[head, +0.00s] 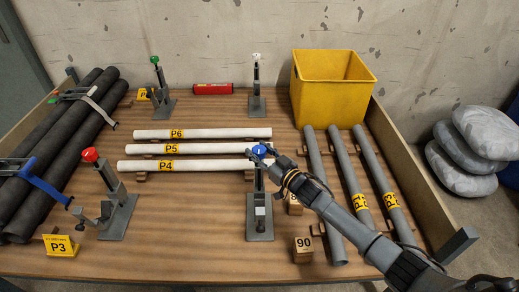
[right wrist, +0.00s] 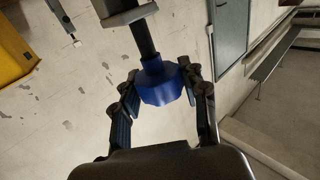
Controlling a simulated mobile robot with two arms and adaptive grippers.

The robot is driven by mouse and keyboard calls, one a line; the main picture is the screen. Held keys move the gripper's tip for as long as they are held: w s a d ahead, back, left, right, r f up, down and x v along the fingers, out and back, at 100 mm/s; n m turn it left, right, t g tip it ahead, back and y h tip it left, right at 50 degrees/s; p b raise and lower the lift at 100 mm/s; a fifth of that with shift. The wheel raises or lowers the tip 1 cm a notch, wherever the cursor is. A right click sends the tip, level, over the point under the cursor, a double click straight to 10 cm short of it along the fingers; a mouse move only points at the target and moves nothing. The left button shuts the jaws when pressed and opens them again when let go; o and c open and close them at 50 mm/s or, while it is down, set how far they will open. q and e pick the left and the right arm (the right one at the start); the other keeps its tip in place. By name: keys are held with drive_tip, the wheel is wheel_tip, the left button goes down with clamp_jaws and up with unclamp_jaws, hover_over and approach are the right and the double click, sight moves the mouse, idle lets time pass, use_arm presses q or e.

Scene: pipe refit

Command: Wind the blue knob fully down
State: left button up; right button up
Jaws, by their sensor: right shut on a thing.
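The blue knob (head: 260,151) sits on top of a grey clamp stand (head: 260,222) at the front middle of the table. My right gripper (head: 271,158) is at the knob, its arm coming in from the lower right. In the right wrist view the blue knob (right wrist: 160,84) lies between the two fingers of my right gripper (right wrist: 162,98), which are shut on it. A dark screw shaft (right wrist: 142,38) runs from the knob into the grey clamp part (right wrist: 126,12). My left gripper is not in view.
White pipes (head: 200,149) lie left of the knob, and grey pipes (head: 352,180) lie to the right. Other stands carry a red knob (head: 89,155), a green knob (head: 154,59) and a white knob (head: 257,56). A yellow bin (head: 325,95) stands at the back right.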

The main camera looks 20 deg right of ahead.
drive_tip(key=shift+n+g+y, duration=0.3)
drive_tip(key=shift+n+y, duration=0.1)
drive_tip(key=shift+y, duration=0.2)
drive_tip(key=o, duration=1.2)
drive_tip(key=shift+c, duration=0.2)
drive_tip(key=shift+s+d+f, duration=0.1)
drive_tip(key=shift+s+d, duration=0.1)
drive_tip(key=shift+s, duration=0.1)
drive_tip(key=v, duration=1.1)
drive_tip(key=shift+s, duration=0.15)
